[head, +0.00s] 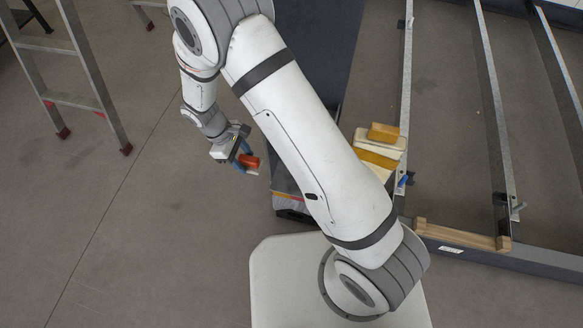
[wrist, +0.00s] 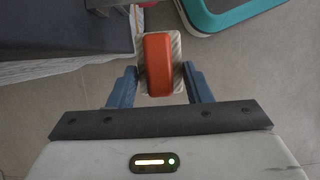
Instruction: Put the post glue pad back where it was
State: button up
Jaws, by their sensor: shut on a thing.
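An orange block on a pale, striped backing, apparently the post glue pad (wrist: 158,62), is between the blue fingers of my gripper (wrist: 160,86) in the wrist view. My gripper is shut on it, a finger at each side. In the head view the orange pad (head: 250,161) sticks out from my gripper (head: 243,160), held over open floor left of my arm. Its height above the floor is hard to tell. I cannot tell from these frames which spot the pad came from.
Yellow-orange blocks (head: 383,132) and pale ones lie right of my arm, partly hidden by it. A dark frame with metal bars (head: 492,95) fills the right; a wooden piece (head: 462,234) lies at its near edge. A ladder (head: 88,65) stands left.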

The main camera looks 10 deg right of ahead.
jog(key=s+d, duration=0.1)
jog(key=d, duration=0.3)
jog(key=s+d, duration=0.2)
jog(key=d, duration=0.3)
jog(key=s+d, duration=0.2)
jog(key=d, duration=0.2)
jog(key=shift+s+d, duration=0.15)
jog(key=shift+d, duration=0.15)
jog(key=shift+f, duration=0.3)
jog(key=o, duration=0.9)
jog(key=shift+c, duration=0.2)
jog(key=p+v, duration=0.1)
jog(key=v, duration=1.1)
jog(key=shift+p, duration=0.35)
